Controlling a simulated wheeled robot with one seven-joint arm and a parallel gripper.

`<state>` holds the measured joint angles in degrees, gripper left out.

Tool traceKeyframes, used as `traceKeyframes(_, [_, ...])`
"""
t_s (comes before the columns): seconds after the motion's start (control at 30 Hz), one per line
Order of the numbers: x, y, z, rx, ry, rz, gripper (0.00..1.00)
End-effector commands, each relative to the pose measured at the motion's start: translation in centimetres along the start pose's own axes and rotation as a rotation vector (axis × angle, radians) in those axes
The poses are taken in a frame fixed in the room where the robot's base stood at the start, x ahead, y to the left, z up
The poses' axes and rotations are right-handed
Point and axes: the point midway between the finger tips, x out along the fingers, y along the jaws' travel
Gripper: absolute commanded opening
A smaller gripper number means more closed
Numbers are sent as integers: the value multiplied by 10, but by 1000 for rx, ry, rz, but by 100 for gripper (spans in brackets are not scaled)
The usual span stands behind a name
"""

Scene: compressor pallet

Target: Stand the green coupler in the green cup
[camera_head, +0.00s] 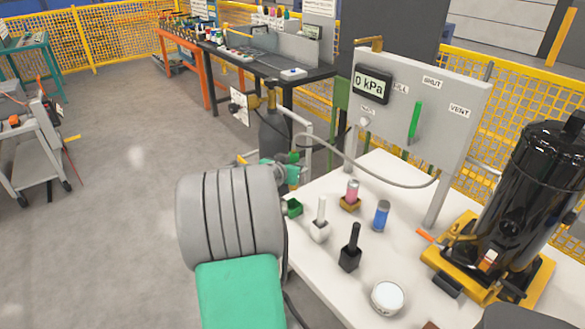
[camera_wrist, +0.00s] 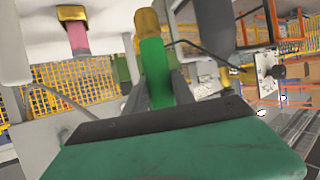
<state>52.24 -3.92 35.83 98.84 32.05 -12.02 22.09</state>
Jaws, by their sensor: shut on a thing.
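The green coupler (camera_wrist: 155,70), a green cylinder with a brass-coloured end (camera_wrist: 147,22), is between the two grey fingers of my gripper (camera_wrist: 159,93) in the wrist view. That view looks upside down, so the brass end points toward the table. In the head view my gripper is near the table's left edge, largely hidden behind my grey arm link. The green cup (camera_head: 293,207) is a small green block at that edge, just below my gripper in the picture. I cannot tell whether the coupler touches it. I cannot make out the cup in the wrist view.
A pink coupler stands in a yellow-brown cup (camera_head: 350,203); a blue cylinder (camera_head: 381,215) is beside it. White (camera_head: 319,232) and black (camera_head: 349,258) holders and a white round pot (camera_head: 387,297) are nearby. A grey hose (camera_head: 370,173) arches from the gauge panel (camera_head: 445,120) toward my gripper.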

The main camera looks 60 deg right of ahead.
Motion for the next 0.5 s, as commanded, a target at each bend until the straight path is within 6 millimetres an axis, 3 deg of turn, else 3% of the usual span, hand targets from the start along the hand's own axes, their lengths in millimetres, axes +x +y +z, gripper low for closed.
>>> traceKeyframes(0.37, [-1, -2, 0, 0, 4, -4, 0])
traceKeyframes(0.5, [1, -2, 8, -2, 3, -4, 0])
